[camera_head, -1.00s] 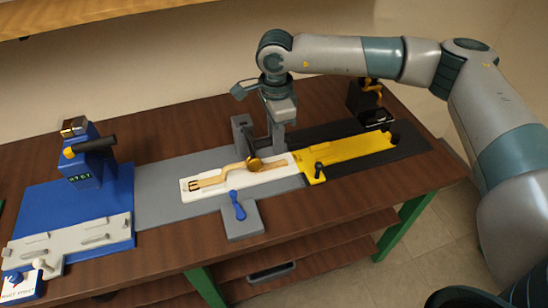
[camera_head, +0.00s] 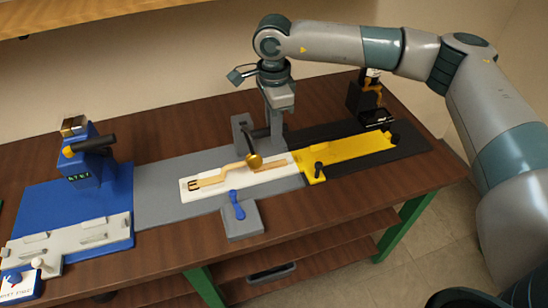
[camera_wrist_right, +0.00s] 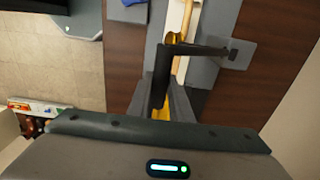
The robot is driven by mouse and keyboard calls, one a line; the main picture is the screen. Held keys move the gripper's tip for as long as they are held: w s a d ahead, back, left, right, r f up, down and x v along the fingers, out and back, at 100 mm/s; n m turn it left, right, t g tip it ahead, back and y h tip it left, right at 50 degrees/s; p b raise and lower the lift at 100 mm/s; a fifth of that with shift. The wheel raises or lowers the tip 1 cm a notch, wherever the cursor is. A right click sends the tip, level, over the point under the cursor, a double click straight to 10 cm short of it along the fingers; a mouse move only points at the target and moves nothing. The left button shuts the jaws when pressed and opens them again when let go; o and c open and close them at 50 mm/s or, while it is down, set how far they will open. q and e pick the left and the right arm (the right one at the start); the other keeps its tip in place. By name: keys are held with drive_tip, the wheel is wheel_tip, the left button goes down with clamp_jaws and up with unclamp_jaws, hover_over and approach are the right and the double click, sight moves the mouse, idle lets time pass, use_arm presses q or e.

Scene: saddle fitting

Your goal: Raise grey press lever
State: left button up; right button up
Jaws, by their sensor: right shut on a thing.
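The grey press stands on the grey plate (camera_head: 160,200) at mid-table, with a grey upright (camera_head: 241,132) at its back. Its dark lever (camera_head: 259,133) is tilted and carries a brass disc (camera_head: 254,160) over the white tray (camera_head: 220,191). My right gripper (camera_head: 273,130) is at the lever, behind the brass disc. In the right wrist view my right gripper (camera_wrist_right: 164,98) is shut on the dark lever bar (camera_wrist_right: 162,72), and a dark arm (camera_wrist_right: 200,49) runs from it to the upright. The exact grip contact is partly hidden. My left gripper is out of view.
A blue fixture (camera_head: 75,205) with a black-handled post stands at left. A yellow fixture (camera_head: 355,152) lies right of the white tray. A blue-knobbed lever (camera_head: 236,204) sits in front. A black device (camera_head: 366,97) stands at back right.

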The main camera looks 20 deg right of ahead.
drive_tip(key=shift+w, duration=0.25)
drive_tip(key=shift+w+r, duration=0.45)
drive_tip(key=shift+w, duration=0.1)
drive_tip(key=shift+w+r, duration=0.1)
idle(0.4)
drive_tip(key=shift+w+r+b, duration=0.35)
drive_tip(key=shift+w+r, duration=0.05)
drive_tip(key=shift+r, duration=0.05)
drive_tip(key=shift+w+r, duration=0.45)
drive_tip(key=shift+r, duration=0.4)
